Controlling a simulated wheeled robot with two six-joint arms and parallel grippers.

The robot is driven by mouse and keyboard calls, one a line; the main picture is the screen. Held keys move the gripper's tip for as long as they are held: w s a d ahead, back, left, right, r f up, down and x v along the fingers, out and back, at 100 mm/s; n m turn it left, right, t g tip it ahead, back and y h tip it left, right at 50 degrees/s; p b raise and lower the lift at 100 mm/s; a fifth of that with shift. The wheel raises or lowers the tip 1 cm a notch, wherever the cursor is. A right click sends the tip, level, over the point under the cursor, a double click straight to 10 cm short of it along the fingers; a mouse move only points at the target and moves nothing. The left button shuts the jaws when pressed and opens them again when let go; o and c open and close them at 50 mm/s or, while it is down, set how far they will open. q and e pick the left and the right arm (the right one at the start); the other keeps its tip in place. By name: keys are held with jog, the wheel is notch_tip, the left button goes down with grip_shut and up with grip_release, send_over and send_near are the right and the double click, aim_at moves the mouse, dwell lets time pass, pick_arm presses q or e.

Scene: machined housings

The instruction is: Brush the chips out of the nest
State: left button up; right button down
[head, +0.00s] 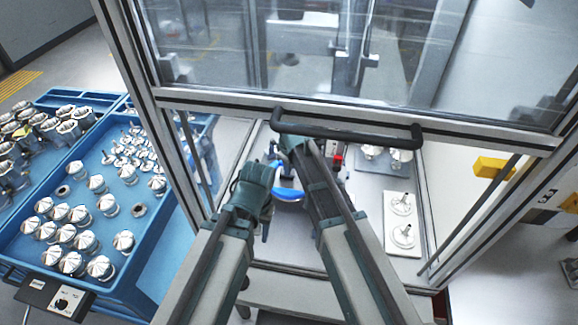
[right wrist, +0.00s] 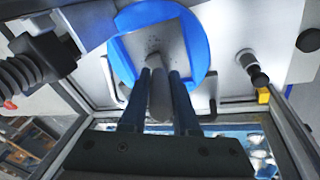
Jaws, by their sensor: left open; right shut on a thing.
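The nest (right wrist: 199,50) shows in the right wrist view as a blue ring around a grey plate, with small dark chips (right wrist: 154,44) scattered on the plate. A part of the blue ring also shows in the head view (head: 288,195) between my arms. My right gripper (right wrist: 158,88) is shut on a grey-brown rod, seemingly the brush (right wrist: 159,101), whose tip is over the plate; I cannot tell whether it touches. In the head view my right gripper (head: 295,146) is behind the door handle. My left gripper (head: 266,210) is open and lower, left of the nest.
A framed glass door (head: 350,70) with a black handle (head: 345,133) is raised above my arms. A white plate (head: 401,222) with two metal parts lies at right inside. A blue cart (head: 120,235) with many housings stands outside at left.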

jog(key=d, duration=0.1)
jog(key=s+d, duration=0.1)
jog(key=d, duration=0.1)
jog(key=shift+d, duration=0.3)
jog(key=shift+w+a, duration=0.2)
jog(key=shift+a, duration=0.5)
jog(key=shift+w+a, duration=0.2)
jog(key=shift+a, duration=0.55)
jog(key=shift+w+a, duration=0.2)
jog(key=shift+a, duration=0.5)
jog(key=shift+d, duration=0.1)
jog(key=shift+s+d, duration=0.2)
jog(key=shift+d, duration=0.5)
jog(key=shift+s+d, duration=0.25)
jog(key=shift+d, duration=0.4)
jog(key=shift+s+d, duration=0.2)
jog(key=shift+d, duration=0.5)
jog(key=shift+a, duration=0.1)
